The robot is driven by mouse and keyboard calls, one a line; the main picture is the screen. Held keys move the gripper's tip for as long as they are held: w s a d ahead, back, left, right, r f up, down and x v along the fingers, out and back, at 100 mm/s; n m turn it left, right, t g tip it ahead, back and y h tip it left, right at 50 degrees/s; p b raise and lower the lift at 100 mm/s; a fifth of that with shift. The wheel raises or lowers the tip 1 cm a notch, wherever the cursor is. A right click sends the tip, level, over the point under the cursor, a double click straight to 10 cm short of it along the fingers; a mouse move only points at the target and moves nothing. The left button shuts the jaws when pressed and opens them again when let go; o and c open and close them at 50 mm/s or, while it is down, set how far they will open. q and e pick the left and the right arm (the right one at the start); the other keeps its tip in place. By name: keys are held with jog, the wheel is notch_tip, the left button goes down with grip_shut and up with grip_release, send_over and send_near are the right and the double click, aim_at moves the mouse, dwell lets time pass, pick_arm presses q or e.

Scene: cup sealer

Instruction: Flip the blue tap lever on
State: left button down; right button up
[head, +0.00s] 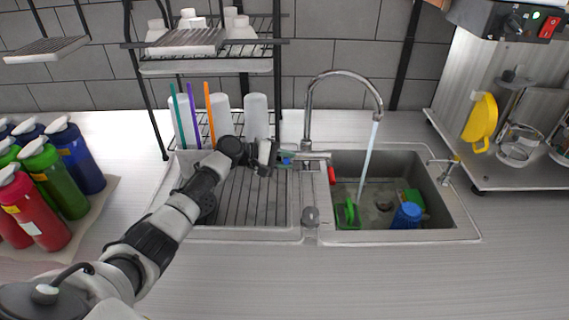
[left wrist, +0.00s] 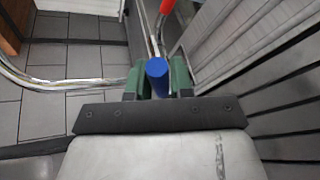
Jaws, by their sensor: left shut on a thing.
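The chrome tap (head: 345,74) arches over the right basin of the sink, and a stream of water runs from its spout. The blue tap lever (left wrist: 157,72) sits between the two green fingers of my left gripper (head: 285,158) in the left wrist view. The gripper is shut on the lever at the left side of the tap base. In the head view the fingers mostly hide the lever. The red lever (head: 331,175) is on the right side of the tap base and also shows in the left wrist view (left wrist: 167,6). My right gripper is not in view.
The right basin (head: 440,205) holds a blue cup (head: 407,215) and green items. A rack (head: 205,65) with white cups and coloured straws stands behind the ribbed drainer (head: 250,205). Several coloured bottles (head: 60,185) stand at left. The front counter is clear.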

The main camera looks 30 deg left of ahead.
pick_arm(q)
jog(key=shift+w+a+r+n+g, duration=0.15)
jog(key=shift+w+r+n+g, duration=0.25)
jog(key=shift+r, duration=0.25)
jog(key=shift+w+a+r+n+g+p, duration=0.25)
jog(key=shift+w+r+n+g+p, duration=0.15)
jog(key=shift+n, duration=0.2)
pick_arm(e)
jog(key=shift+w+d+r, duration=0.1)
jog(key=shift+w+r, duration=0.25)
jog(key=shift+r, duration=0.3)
pick_arm(q)
jog(key=shift+w+r, duration=0.1)
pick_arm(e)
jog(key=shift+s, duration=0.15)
pick_arm(q)
jog(key=c, duration=1)
grip_release()
jog(key=shift+a, duration=0.15)
